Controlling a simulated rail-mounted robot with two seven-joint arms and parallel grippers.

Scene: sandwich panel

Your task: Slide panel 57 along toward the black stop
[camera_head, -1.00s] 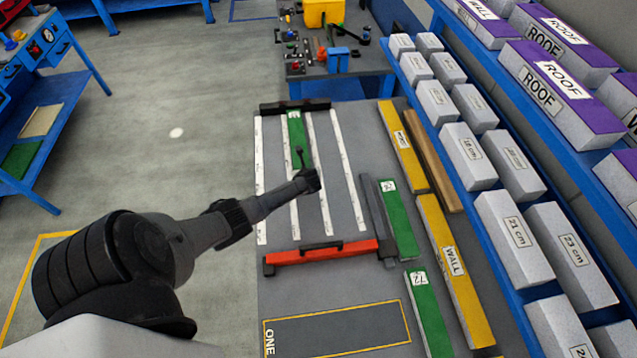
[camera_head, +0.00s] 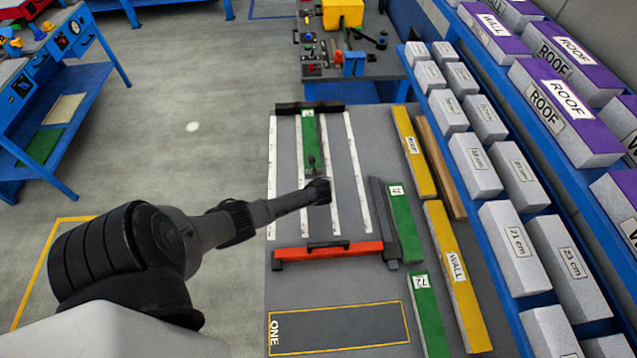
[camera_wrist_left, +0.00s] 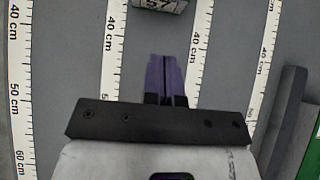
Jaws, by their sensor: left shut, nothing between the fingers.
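Panel 57 is a green panel (camera_head: 309,132) with a white label at its far end, lying lengthwise between white measuring strips in the head view. Its far end is close to the black stop (camera_head: 285,108); I cannot tell if they touch. In the left wrist view, the near end of panel 57 (camera_wrist_left: 158,5) shows at the top edge. My left gripper (camera_head: 312,163) is over the strips near the panel's near end. Its purple fingers (camera_wrist_left: 163,75) are shut and empty, with a visible gap in front of them to the panel. My right gripper is not in view.
A red bar with a black handle (camera_head: 350,248) crosses the near end of the strips. A grey rail (camera_head: 381,215), green panels (camera_head: 404,222) and yellow panels (camera_head: 455,275) lie to the right. Several grey blocks (camera_head: 505,230) line a blue shelf. The outlined area (camera_head: 335,330) is empty.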

